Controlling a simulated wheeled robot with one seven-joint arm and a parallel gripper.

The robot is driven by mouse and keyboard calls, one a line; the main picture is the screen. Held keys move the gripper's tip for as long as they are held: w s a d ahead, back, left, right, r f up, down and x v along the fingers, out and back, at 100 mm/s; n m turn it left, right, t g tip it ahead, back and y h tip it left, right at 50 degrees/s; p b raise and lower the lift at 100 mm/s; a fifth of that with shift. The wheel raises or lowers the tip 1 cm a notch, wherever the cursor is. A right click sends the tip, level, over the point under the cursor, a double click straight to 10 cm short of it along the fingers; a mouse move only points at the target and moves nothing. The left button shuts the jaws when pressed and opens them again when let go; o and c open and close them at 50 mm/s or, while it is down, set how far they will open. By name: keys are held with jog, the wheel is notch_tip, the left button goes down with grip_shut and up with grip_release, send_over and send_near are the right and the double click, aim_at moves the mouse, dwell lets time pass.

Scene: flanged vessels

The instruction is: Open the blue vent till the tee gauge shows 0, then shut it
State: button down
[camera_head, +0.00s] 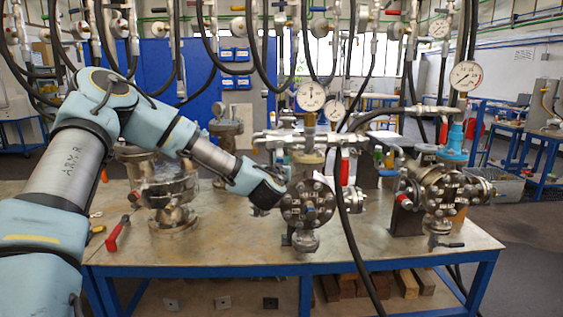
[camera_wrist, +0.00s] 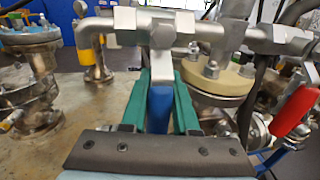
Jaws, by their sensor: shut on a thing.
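My gripper (camera_wrist: 160,85) has its two green fingers shut on the blue vent handle (camera_wrist: 160,108), which hangs down from a steel valve body on the pipework. In the head view my arm reaches to the middle flanged vessel (camera_head: 307,203), and the fingers and blue handle are hidden there behind the wrist. A round gauge (camera_head: 311,97) stands above this vessel, with a smaller gauge (camera_head: 333,111) beside it. I cannot tell which is the tee gauge, and their readings are too small to make out.
A red handle (camera_wrist: 293,112) hangs to the right of my gripper. A black hose (camera_head: 349,235) drops in front of the bench. Another vessel with a larger gauge (camera_head: 466,76) stands at the right. A red-handled tool (camera_head: 118,233) lies on the bench (camera_head: 215,258) at left.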

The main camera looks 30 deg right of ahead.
jog(key=shift+a, duration=0.15)
jog(key=shift+w+a+r+m+g+y+b, duration=0.2)
jog(key=shift+w+a+m+y+b, duration=0.25)
jog(key=shift+m, duration=0.9)
jog(key=shift+w+a+r+m+g+y+b, duration=0.1)
jog(key=shift+a+r+m+b, duration=0.2)
jog(key=shift+a+m, duration=0.7)
jog(key=shift+w+a+r+m+g+y+b, duration=0.1)
jog(key=shift+w+a+r+m+y+b, duration=0.25)
jog(key=shift+m, duration=1.3)
jog(key=shift+d+f, duration=0.15)
jog(key=shift+f, duration=0.05)
jog(key=c, duration=0.9)
grip_release()
jog(key=shift+c, duration=0.2)
jog(key=b+v, duration=0.3)
jog(key=v, duration=0.8)
